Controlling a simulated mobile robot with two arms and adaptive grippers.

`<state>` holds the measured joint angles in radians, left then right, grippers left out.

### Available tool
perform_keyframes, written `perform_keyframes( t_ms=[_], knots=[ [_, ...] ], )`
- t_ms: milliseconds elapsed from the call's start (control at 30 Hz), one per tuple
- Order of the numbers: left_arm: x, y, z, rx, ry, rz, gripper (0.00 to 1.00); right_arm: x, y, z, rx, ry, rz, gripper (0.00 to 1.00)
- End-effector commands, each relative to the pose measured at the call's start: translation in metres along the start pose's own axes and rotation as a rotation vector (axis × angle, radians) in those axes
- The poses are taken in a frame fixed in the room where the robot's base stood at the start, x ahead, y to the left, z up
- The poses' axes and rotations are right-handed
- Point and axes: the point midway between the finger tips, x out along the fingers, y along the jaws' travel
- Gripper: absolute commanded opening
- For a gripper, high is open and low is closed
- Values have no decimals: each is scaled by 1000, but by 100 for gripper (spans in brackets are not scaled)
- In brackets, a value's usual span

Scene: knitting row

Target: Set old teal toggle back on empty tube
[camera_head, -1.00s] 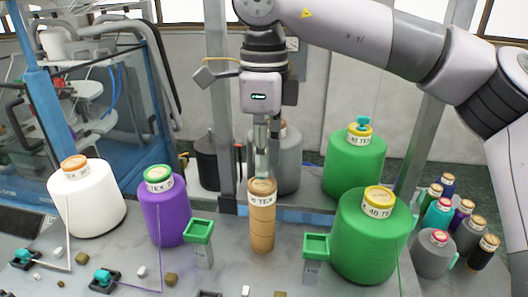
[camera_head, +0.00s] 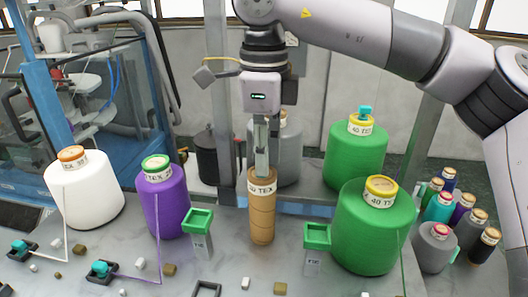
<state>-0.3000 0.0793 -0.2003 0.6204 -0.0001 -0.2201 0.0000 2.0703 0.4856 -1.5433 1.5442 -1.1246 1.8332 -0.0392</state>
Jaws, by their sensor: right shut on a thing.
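The empty tube (camera_head: 262,222) is brown, with a pale "40 TEX" label round its upper end, and stands upright at the middle of the table. My right gripper (camera_head: 262,170) points straight down at its top end and is shut. The small piece between its fingers is hidden from this side, so I cannot see its colour or whether it touches the tube. Other teal toggles show on a black frame (camera_head: 101,268) at the front left, on another at the far left, and on the back green cone's top (camera_head: 365,111). My left gripper is not in view.
A purple cone (camera_head: 165,208) and a white cone (camera_head: 85,195) stand left. A large green cone (camera_head: 370,235) stands close on the right. Green-topped posts (camera_head: 198,220) flank the tube. An empty black frame (camera_head: 207,290) lies in front. Several small spools stand far right.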

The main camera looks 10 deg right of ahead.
Motion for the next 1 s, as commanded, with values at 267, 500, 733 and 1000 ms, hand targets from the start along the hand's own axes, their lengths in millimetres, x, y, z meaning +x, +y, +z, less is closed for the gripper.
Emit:
perform_keyframes(
  t_ms=[267,500,733,1000],
  knots=[
    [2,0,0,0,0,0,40,3,0,0,0,0,1,12],
    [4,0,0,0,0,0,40,6,0,0,0,1,1,12],
    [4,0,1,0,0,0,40,7,0,0,0,3,2,10],
    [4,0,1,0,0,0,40,7,0,0,-1,4,3,22]
  ],
)
